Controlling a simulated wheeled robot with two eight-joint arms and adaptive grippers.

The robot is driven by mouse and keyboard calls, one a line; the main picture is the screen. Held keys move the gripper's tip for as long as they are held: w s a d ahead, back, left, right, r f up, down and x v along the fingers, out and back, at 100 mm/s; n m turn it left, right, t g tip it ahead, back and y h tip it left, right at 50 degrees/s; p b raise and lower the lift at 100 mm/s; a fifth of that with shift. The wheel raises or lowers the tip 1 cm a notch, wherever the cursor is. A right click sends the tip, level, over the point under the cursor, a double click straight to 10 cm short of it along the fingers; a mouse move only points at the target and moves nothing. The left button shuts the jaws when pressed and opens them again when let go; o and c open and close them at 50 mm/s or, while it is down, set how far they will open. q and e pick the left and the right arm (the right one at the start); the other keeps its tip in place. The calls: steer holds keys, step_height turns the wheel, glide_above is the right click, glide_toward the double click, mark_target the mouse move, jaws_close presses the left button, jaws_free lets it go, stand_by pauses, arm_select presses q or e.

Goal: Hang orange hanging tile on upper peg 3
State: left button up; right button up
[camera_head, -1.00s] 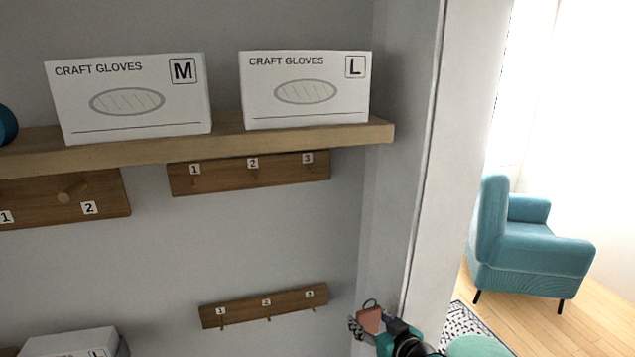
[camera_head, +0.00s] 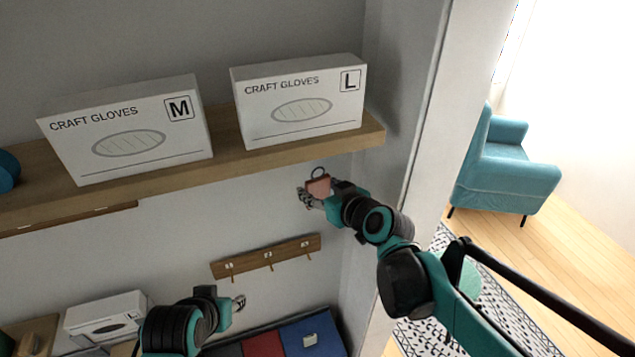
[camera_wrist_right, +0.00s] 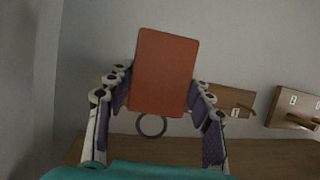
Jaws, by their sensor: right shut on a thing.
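The orange hanging tile (camera_head: 318,187) is held at the right gripper (camera_head: 313,192), just below the shelf's right end, its ring pointing up. In the right wrist view the tile (camera_wrist_right: 166,70) sits between the two fingers of the right gripper (camera_wrist_right: 160,92), which is shut on it; its ring (camera_wrist_right: 151,125) hangs free of any peg.
A wooden shelf (camera_head: 222,158) overhangs the wall, carrying glove boxes M (camera_head: 130,140) and L (camera_head: 300,112). A lower rail with pegs (camera_head: 265,257) is below. The wall corner stands close to my right arm. Another rail (camera_wrist_right: 290,105) shows in the wrist view.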

steer(key=shift+w+a+f+b, duration=0.1)
steer(key=shift+w+a+b, duration=0.1)
steer(key=shift+w, duration=0.5)
steer(key=shift+w+a+f+b, duration=0.1)
steer(key=shift+w+a+b, duration=0.15)
steer(key=shift+w, duration=0.5)
steer(key=shift+w+a+f+b, duration=0.1)
steer(key=shift+w+a+b, duration=0.1)
steer(key=shift+w, duration=0.5)
steer(key=shift+w, duration=0.25)
steer(key=shift+w+a+b, duration=0.2)
steer(key=shift+w+b, duration=0.15)
steer(key=shift+w, duration=0.05)
steer(key=shift+w, duration=0.1)
stand_by(0.4)
steer(key=shift+w+a+b, duration=0.2)
steer(key=shift+w+b, duration=0.05)
steer(key=shift+w, duration=0.25)
steer(key=shift+w+a+b, duration=0.15)
steer(key=shift+w+b, duration=0.1)
steer(key=shift+w, duration=0.25)
stand_by(1.0)
steer(key=shift+w+a+f+b, duration=0.15)
steer(key=shift+w+f+b, duration=0.05)
steer(key=shift+w+b, duration=0.25)
stand_by(1.5)
steer(key=shift+w+f, duration=0.1)
stand_by(0.3)
